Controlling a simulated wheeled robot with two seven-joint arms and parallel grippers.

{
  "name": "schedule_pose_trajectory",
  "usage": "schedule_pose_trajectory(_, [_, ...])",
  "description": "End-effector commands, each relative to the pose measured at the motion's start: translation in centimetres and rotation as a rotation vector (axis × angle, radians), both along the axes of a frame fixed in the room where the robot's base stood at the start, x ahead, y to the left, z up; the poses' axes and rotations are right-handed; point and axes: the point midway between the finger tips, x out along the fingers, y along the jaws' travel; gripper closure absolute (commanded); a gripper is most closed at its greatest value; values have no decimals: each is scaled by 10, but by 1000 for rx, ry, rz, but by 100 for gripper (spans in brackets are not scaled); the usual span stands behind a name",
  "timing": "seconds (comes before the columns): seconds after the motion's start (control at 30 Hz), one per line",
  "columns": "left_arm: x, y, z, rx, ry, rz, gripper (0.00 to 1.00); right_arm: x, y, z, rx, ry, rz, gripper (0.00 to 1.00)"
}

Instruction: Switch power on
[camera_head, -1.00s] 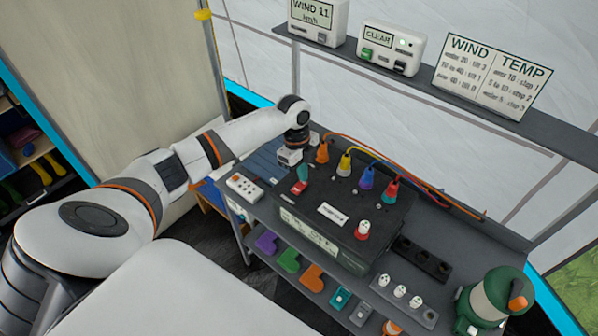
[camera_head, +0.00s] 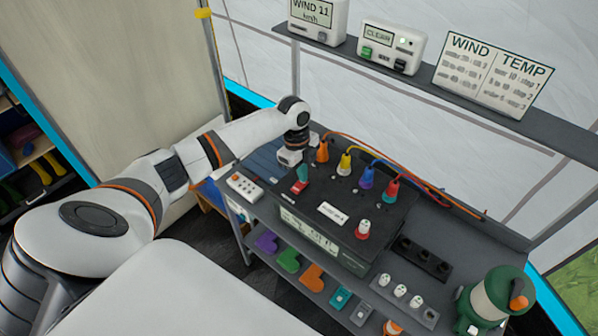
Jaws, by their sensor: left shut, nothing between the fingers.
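A dark power box (camera_head: 338,237) with a lit display panel (camera_head: 308,231) stands on the grey bench. On its top left is a red and green rocker or lever switch (camera_head: 300,181); its exact position is too small to tell. A red and white knob (camera_head: 363,229) is at its front right. Orange (camera_head: 322,151), yellow (camera_head: 345,163), blue (camera_head: 366,177) and red (camera_head: 391,190) plugs stand along its back edge with cables. My left gripper (camera_head: 289,158) is shut and empty, pointing down just behind the switch, at the box's back left corner. Contact cannot be told. My right gripper is not in view.
A white remote-like keypad (camera_head: 244,187) lies left of the box. A black socket strip (camera_head: 424,259), several white knobs (camera_head: 399,290) and a green lantern-like canister (camera_head: 494,299) are to the right. A shelf above holds white meters (camera_head: 391,49) and a wind and temperature sign (camera_head: 492,74).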

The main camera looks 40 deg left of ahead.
Motion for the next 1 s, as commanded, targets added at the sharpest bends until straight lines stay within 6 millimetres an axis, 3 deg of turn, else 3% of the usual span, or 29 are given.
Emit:
schedule_pose_trajectory(0.73, [0, 0, -12, 0, 1, -1, 100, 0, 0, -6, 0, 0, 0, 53])
schedule_pose_trajectory(1.0, [0, 0, 1, 0, 1, 0, 100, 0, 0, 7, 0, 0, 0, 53])
